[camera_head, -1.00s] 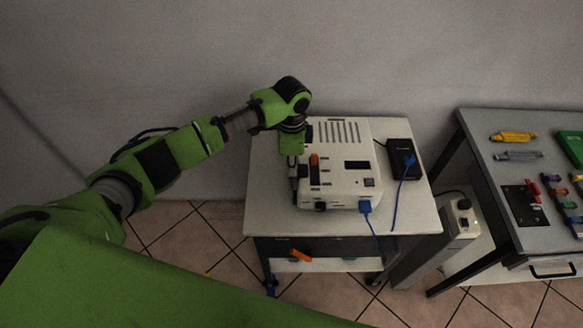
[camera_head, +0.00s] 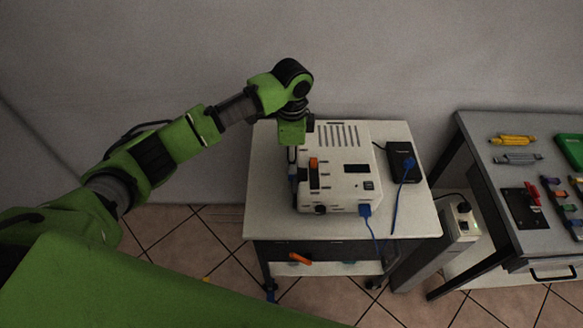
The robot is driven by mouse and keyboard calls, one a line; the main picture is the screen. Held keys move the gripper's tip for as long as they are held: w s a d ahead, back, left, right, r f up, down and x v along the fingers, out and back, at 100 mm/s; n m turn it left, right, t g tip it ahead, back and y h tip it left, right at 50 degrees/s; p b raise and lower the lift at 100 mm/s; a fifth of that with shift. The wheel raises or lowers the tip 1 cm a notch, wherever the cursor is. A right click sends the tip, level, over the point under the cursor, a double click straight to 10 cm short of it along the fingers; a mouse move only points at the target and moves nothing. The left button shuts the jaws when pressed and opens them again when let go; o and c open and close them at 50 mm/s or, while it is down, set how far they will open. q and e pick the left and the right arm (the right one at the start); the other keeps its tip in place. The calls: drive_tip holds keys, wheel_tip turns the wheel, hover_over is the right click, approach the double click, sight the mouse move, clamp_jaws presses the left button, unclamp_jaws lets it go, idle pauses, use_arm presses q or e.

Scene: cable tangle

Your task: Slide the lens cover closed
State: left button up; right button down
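A white box-shaped device (camera_head: 345,180) stands on a small white-topped cart (camera_head: 268,215). Its top has vent slots at the back, a dark display at the right and an orange piece (camera_head: 314,163) above a dark slot at the left. I cannot tell which part is the lens cover. My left gripper (camera_head: 292,170) points down at the left edge of the device, beside the orange piece. Its fingers are small and dark here, so whether they are open or touching anything is unclear. My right gripper is not in view.
A black box (camera_head: 402,161) with a blue cable (camera_head: 392,215) sits on the cart's right side. An orange handle (camera_head: 300,258) shows on the lower shelf. A grey workbench (camera_head: 490,180) with coloured tools stands at the right, beside a white floor unit (camera_head: 463,222).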

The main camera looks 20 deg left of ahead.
use_arm(q)
wheel_tip(320, 180, up, 6)
drive_tip(key=shift+r, duration=0.25)
idle(0.4)
